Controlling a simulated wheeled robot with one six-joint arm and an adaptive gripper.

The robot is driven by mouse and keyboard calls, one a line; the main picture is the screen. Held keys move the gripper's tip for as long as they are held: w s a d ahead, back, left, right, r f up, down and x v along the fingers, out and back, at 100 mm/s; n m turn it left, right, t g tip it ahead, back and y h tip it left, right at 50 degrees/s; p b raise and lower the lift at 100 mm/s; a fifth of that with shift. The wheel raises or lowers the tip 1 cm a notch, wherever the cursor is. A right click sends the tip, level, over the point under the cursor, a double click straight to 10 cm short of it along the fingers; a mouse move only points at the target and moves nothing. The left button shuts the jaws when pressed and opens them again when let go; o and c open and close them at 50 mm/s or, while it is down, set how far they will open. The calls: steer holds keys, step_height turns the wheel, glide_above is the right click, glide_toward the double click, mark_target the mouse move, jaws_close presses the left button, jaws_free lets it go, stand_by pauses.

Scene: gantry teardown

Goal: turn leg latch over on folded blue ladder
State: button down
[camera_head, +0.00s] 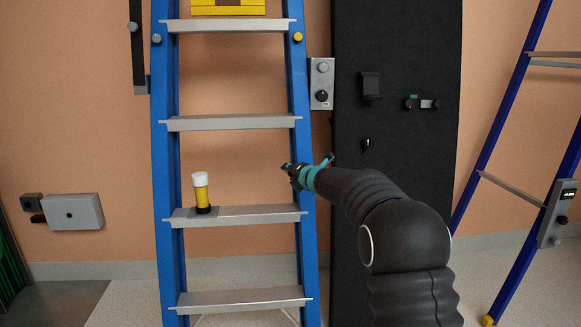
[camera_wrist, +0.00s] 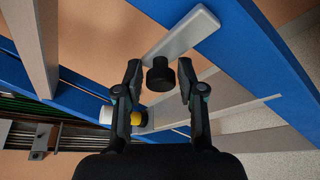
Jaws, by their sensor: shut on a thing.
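The folded blue ladder (camera_head: 166,165) stands upright against the wall, with grey steps between its blue rails. My gripper (camera_head: 292,170) is at its right rail, just above the second-lowest step in view. In the wrist view the leg latch is a flat grey bar (camera_wrist: 185,33) lying slanted across the blue rail (camera_wrist: 235,45), with a round black knob (camera_wrist: 160,76) at its lower end. My gripper (camera_wrist: 160,80) has one finger on each side of this knob and is shut on it. In the head view my gripper hides the latch.
A yellow canister with a white cap (camera_head: 201,192) stands on a step (camera_head: 250,215), left of my gripper. A black panel (camera_head: 400,80) stands to the right. A second blue ladder (camera_head: 500,115) stands spread at the far right. A grey box (camera_head: 75,212) is on the left wall.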

steer(key=shift+w+d+r+n+h+p, duration=0.1)
steer(key=shift+d+r+n+h+p, duration=0.25)
steer(key=shift+n, duration=0.35)
steer(key=shift+f, duration=0.15)
steer(key=c, duration=1.1)
jaws_free()
steer(key=shift+o, duration=1)
steer(key=shift+w+d+f, duration=0.1)
steer(key=shift+w+f, duration=0.05)
steer(key=shift+f, duration=0.15)
steer(key=shift+a+f, duration=0.1)
steer(key=shift+a, duration=0.3)
steer(key=shift+s+d, duration=0.1)
steer(key=shift+s, duration=0.1)
